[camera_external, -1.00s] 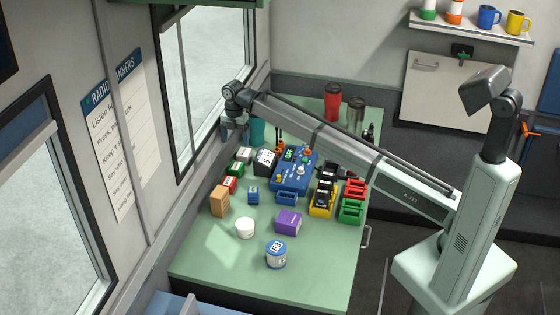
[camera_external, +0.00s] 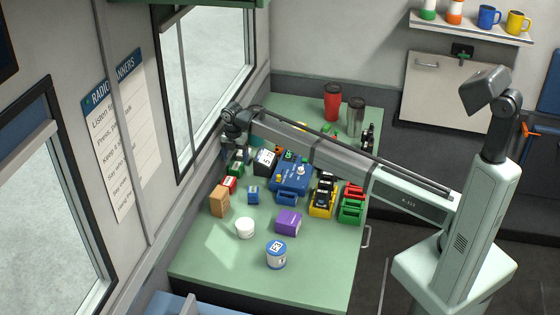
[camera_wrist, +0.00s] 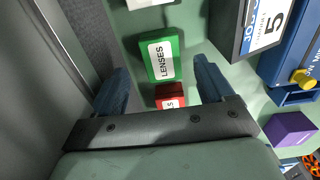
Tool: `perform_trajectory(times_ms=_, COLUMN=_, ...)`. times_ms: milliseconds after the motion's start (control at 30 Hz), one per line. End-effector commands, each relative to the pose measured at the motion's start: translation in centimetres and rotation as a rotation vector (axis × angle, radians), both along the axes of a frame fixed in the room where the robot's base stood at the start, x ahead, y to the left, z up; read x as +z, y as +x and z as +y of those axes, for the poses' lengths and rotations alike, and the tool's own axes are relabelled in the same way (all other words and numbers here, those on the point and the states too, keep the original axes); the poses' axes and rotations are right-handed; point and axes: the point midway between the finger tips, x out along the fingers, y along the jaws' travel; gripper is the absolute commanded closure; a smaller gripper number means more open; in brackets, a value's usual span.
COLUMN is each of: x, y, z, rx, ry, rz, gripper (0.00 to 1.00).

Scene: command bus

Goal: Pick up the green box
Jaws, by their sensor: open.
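The green box (camera_wrist: 158,58), with a white label reading LENSES, lies on the green table between and just beyond my fingertips in the wrist view. In the outside view the green box (camera_external: 236,169) is partly hidden under my gripper (camera_external: 236,148). My gripper is open and points down over it; in the wrist view the two blue fingers of my gripper (camera_wrist: 163,76) stand apart with nothing held between them. I cannot tell the exact height above the box.
A small red box (camera_wrist: 171,96) sits close to the green box. A black box with a white label (camera_external: 265,161) and a blue device (camera_external: 291,178) stand to the right. The wall and window are close on the left. The front of the table (camera_external: 215,275) is mostly clear.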

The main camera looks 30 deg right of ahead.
Motion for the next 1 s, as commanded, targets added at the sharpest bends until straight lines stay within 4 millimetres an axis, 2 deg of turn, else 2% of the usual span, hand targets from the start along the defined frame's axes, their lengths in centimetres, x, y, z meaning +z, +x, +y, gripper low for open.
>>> perform_trajectory(times_ms=367, x=-4.4, y=-0.4, z=-0.1, rx=0.000, ry=-0.001, rz=0.001, gripper=0.19)
perform_trajectory(times_ms=633, x=-4.8, y=-0.3, z=0.0, rx=0.000, ry=0.000, rz=0.000, gripper=0.19)
perform_trajectory(times_ms=1000, x=-4.8, y=-0.3, z=0.0, rx=0.000, ry=0.000, rz=0.000, gripper=0.55)
